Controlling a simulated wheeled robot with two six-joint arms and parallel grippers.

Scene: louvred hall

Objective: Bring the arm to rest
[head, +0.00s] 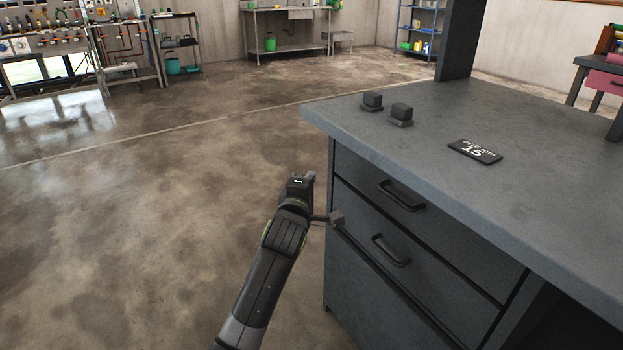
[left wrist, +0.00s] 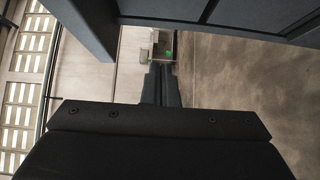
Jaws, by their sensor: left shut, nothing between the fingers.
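My left gripper (head: 309,177) is at the end of my left arm, which reaches up from the bottom of the head view. It is in the air over the floor, just left of the grey desk (head: 530,190). In the left wrist view its two dark fingers (left wrist: 161,84) are together with nothing between them. The gripper looks apart from the desk and its drawers. My right gripper is not in view.
The desk's upper drawer handle (head: 400,196) and lower drawer handle (head: 391,250) stick out to the right of my arm. Two small dark blocks, one a block (head: 372,101), and a plaque (head: 475,151) lie on top. Open floor (head: 150,230) spreads left.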

